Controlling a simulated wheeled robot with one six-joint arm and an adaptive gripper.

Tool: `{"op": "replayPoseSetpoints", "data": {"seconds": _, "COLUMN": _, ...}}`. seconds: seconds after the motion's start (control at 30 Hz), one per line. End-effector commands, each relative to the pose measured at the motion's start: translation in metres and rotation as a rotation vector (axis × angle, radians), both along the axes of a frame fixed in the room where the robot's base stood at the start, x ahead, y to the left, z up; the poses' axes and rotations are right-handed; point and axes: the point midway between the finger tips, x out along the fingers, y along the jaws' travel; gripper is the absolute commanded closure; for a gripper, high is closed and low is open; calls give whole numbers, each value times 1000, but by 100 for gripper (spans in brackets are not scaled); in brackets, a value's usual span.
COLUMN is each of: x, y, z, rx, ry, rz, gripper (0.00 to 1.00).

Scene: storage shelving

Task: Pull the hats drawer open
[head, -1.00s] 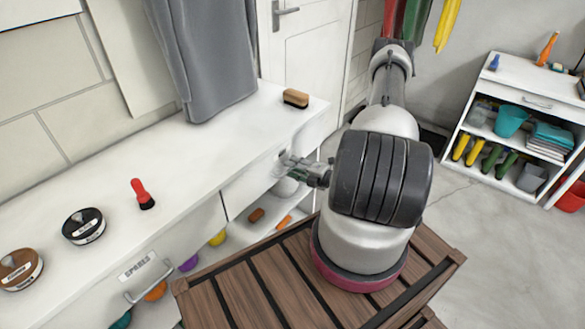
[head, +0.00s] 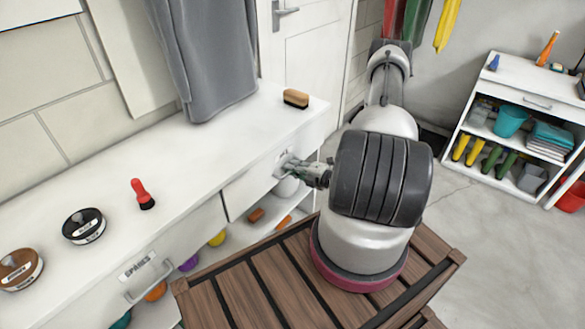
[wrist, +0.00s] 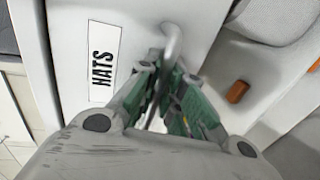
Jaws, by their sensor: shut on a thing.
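The hats drawer (wrist: 105,25) fills the upper left of the wrist view, with a white label (wrist: 103,62) reading HATS. Its grey bar handle (wrist: 171,40) runs down between my gripper's green fingers (wrist: 165,88). My gripper is shut on the handle, and the fingers hide its lower part. In the head view my gripper (head: 288,165) is at the front of the hats drawer (head: 248,187), at the right part of the white bench. The drawer front looks about level with the bench front; I cannot tell whether it is slightly out.
The spares drawer (head: 133,290) with its bar handle is to the left. A brush (head: 296,99), a red-handled brush (head: 142,194) and two tins (head: 84,226) stand on the bench top (head: 200,150). Orange and yellow items lie on the shelf below. A slatted wooden surface (head: 250,290) is in front.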

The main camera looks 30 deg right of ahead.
Motion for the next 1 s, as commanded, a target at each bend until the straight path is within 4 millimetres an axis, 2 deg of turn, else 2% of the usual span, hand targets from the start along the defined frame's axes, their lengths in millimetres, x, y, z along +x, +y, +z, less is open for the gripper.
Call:
{"op": "replayPoseSetpoints", "data": {"seconds": 0.17, "x": -23, "y": -10, "z": 0, "rx": 1, "ry": 2, "rz": -6, "gripper": 100}}
{"op": "replayPoseSetpoints", "data": {"seconds": 0.27, "x": -43, "y": -17, "z": 0, "rx": 1, "ry": 2, "rz": -7, "gripper": 100}}
{"op": "replayPoseSetpoints", "data": {"seconds": 0.7, "x": -155, "y": -58, "z": -1, "rx": 0, "ry": 2, "rz": -8, "gripper": 100}}
{"op": "replayPoseSetpoints", "data": {"seconds": 1.0, "x": -212, "y": -78, "z": 0, "rx": -2, "ry": 0, "rz": -4, "gripper": 100}}
